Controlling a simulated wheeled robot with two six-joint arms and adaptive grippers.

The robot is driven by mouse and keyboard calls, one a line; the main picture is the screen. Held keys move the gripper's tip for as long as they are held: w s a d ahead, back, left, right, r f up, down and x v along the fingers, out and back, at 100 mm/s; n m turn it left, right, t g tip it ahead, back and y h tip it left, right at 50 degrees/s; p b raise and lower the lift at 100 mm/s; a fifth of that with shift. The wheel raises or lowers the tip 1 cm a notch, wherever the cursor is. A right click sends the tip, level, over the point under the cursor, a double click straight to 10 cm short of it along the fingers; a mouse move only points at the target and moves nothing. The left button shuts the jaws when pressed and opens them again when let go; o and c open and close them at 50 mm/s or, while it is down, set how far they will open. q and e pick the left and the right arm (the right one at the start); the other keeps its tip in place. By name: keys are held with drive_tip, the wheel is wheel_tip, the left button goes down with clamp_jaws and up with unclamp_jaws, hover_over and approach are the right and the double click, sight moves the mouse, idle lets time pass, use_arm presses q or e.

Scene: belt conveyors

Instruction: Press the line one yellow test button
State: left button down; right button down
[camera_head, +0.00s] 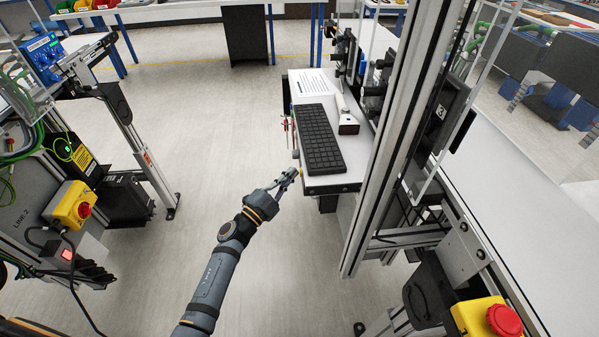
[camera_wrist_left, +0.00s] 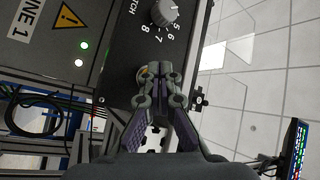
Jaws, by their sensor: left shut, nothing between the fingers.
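My left gripper (camera_head: 287,178) is shut and empty. In the head view it is beside the near left corner of the white workstation. In the wrist view its closed fingertips (camera_wrist_left: 158,74) are in front of a black control box (camera_wrist_left: 125,40). A small yellow patch (camera_wrist_left: 142,72), which looks like the yellow test button, shows just beside the fingertips and is mostly hidden by them. I cannot tell whether the fingers touch it. A grey dial knob (camera_wrist_left: 164,12) with numbers sits on the same box. My right gripper is not in view.
A grey LINE 1 panel (camera_wrist_left: 50,40) with lit lamps adjoins the box. The workstation top (camera_head: 318,181) carries a keyboard (camera_head: 319,138). Yellow boxes with red buttons stand at the left (camera_head: 70,203) and lower right (camera_head: 487,318). The floor left of the workstation is clear.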

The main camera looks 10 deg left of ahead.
use_arm(q)
drive_tip(key=shift+d, duration=0.25)
drive_tip(key=shift+a, duration=0.1)
idle(0.5)
drive_tip(key=shift+s+a, duration=0.15)
drive_tip(key=shift+a, duration=0.5)
drive_tip(key=shift+s+a, duration=0.25)
drive_tip(key=shift+a, duration=0.55)
drive_tip(key=shift+s+a, duration=0.2)
drive_tip(key=shift+a, duration=0.6)
drive_tip(key=shift+s+a, duration=0.25)
drive_tip(key=shift+a, duration=0.55)
